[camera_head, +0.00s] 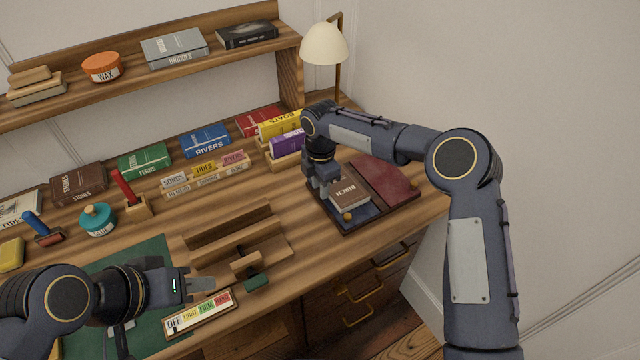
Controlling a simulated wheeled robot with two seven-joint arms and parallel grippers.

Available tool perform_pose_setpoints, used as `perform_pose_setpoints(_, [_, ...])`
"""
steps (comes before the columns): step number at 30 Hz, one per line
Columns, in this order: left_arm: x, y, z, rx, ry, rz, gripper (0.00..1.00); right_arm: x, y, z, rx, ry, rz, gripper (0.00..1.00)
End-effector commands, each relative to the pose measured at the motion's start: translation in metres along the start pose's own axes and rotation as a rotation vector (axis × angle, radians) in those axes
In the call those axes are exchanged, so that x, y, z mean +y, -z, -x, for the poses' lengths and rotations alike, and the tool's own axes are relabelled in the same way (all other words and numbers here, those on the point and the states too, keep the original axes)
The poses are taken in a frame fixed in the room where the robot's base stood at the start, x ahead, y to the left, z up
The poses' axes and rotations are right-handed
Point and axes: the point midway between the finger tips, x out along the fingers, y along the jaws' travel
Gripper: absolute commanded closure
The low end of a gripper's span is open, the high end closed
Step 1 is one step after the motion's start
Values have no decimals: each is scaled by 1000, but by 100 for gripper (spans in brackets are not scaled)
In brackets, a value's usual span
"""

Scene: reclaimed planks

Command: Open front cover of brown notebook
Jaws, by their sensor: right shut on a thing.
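The small brown notebook (350,191), with pale lettering on its face, lies on a dark board (384,217) at the right of the desk. Its pale page edges show at the near side. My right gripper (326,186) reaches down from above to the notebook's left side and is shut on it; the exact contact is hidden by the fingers. The cover looks flat. My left gripper (203,288) is at the lower left, over the desk's front near the label strip, well away from the notebook. The gap between its fingers is not clear.
A small orange ball (347,217) is at the notebook's near edge. A maroon rounded panel (382,180) lies right of it. A lamp (324,45) stands behind. Wooden holders (238,235) fill the middle desk; another brown book (78,184) lies far left.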

Motion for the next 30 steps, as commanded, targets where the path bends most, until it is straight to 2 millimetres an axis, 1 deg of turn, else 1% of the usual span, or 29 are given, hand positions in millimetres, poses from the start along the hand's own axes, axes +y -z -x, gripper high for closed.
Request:
perform_pose_setpoints(7, [6,7,14,0,0,0,66,1,-5,15,98,-2,-5,100])
perform_pose_setpoints(15, [13,14,28,0,0,0,66,1,-16,34,299,-3,-6,100])
perform_pose_setpoints(24, [15,16,32,0,0,0,66,1,-29,48,497,-3,-4,100])
perform_pose_setpoints(30, [15,16,32,0,0,0,66,1,-35,55,487,-3,0,100])
